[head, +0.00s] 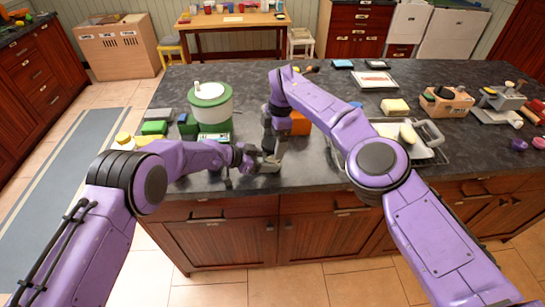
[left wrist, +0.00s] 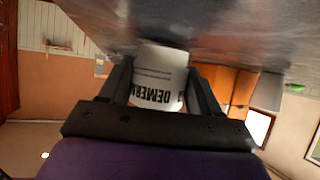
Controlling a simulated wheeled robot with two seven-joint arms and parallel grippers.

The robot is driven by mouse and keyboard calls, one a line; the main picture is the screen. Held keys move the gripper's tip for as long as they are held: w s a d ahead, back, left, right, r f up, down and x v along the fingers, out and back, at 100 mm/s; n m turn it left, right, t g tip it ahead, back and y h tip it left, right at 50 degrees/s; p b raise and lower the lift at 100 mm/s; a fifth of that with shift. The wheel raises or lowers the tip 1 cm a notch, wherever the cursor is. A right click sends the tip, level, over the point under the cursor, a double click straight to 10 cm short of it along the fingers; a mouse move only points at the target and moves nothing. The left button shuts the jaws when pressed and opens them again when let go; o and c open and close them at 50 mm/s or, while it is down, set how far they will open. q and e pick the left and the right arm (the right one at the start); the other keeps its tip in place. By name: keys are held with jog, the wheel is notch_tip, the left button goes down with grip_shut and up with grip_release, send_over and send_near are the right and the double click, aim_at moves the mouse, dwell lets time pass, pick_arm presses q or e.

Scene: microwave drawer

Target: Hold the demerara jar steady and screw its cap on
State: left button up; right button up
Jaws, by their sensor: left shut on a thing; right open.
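The demerara jar (left wrist: 160,78) is white with dark "DEMER…" lettering, which shows upside down in the left wrist view. My left gripper (head: 257,162) is shut on the jar, with one finger on each side of it. In the left wrist view the jar's base end meets or nearly meets the dark countertop. In the head view the jar is mostly hidden by my grippers, near the counter's front edge. I cannot make out the cap in either view.
A green and white canister (head: 211,104) stands behind left, with green blocks (head: 154,128) beside it. An orange box (head: 299,123) is just behind right of the grippers. A metal tray (head: 428,153) lies at right. The counter's back middle is mostly clear.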

jog(key=shift+c, duration=0.3)
jog(key=c, duration=1.1)
jog(key=shift+o, duration=0.2)
jog(key=m+t, duration=0.1)
jog(key=m, duration=0.6)
jog(key=shift+d, duration=0.1)
jog(key=m, duration=0.4)
jog(key=shift+t, duration=0.4)
jog(key=m, duration=0.3)
jog(key=shift+m+h, duration=0.3)
jog(key=shift+h, duration=0.1)
jog(key=o, duration=1.1)
jog(key=shift+r, duration=2.5)
